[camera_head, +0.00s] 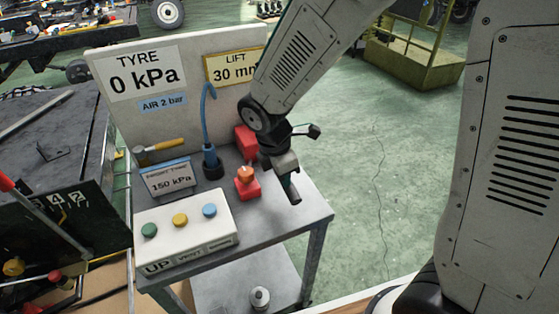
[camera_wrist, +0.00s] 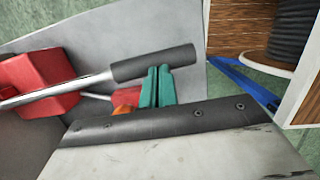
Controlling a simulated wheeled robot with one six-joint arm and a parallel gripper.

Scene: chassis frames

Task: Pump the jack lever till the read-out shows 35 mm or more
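The read-out (camera_head: 232,67) is a yellow LIFT sign showing "30 mm", its right edge hidden by my arm. The red jack (camera_head: 246,143) stands on the grey bench, partly behind my arm; its red body (camera_wrist: 38,82) fills the left of the wrist view. The jack lever (camera_wrist: 155,63) is a metal rod with a dark grip, slightly tilted, its grip end higher in that view. The grip (camera_head: 292,193) also shows in the head view. My gripper (camera_wrist: 156,72) has teal fingers close together, tips at the grip's lower edge. The grip does not appear between them; contact is unclear.
An orange knob on a red base (camera_head: 247,188) stands beside the gripper. A blue hose (camera_head: 208,125), a hammer (camera_head: 160,149), a 150 kPa card (camera_head: 169,181) and a button box (camera_head: 188,245) occupy the bench (camera_head: 290,225).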

